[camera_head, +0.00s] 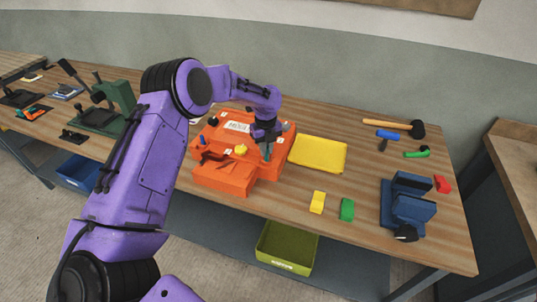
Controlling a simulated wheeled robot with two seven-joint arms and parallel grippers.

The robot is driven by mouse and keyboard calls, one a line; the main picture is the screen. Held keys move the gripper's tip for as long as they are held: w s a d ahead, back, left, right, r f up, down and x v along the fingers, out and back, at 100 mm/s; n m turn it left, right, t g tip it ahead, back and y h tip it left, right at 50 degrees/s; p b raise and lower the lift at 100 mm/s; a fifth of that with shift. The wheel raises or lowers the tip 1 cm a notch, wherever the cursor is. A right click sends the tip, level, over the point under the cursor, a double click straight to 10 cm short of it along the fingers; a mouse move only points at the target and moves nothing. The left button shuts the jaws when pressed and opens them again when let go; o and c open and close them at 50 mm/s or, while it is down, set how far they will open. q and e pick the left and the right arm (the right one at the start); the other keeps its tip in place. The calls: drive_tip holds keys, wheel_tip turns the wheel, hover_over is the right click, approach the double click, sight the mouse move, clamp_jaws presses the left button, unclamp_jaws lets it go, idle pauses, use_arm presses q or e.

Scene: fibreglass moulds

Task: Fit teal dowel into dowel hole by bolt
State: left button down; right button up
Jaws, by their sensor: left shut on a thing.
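The orange mould (228,178) sits on the wooden bench near its middle, with a white label (237,127) on top. My left gripper (266,144) points down over the right part of the mould. It is shut on the teal dowel (267,153), a thin upright piece at its fingertips. Whether the dowel's lower end touches the mould or hangs just above it is too small to tell. A yellow knob (240,149) stands on the mould left of the gripper. I cannot make out the dowel hole or the bolt. My right gripper is out of view.
A yellow tray (318,154) lies right of the mould. Yellow (317,202) and green (347,209) blocks are near the front edge. A blue vise (408,205) and a hammer (393,125) are at right. A dark green press (112,106) stands at left.

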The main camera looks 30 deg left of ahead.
sight(267, 153)
use_arm(q)
wheel_tip(267, 153, down, 3)
drive_tip(key=shift+w, duration=0.1)
drive_tip(key=shift+w+r, duration=0.1)
drive_tip(key=shift+r, duration=0.15)
drive_tip(key=c, duration=1.1)
unclamp_jaws()
drive_tip(key=shift+s+r, duration=0.15)
drive_tip(key=shift+s, duration=0.1)
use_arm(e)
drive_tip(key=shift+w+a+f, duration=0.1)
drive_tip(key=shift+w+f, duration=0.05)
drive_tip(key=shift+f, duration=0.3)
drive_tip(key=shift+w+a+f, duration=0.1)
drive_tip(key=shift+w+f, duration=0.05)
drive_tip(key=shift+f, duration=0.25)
use_arm(q)
drive_tip(key=shift+w, duration=0.25)
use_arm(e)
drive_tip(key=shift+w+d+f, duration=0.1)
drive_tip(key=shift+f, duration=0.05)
use_arm(q)
wheel_tip(267, 153, up, 12)
drive_tip(key=b, duration=0.3)
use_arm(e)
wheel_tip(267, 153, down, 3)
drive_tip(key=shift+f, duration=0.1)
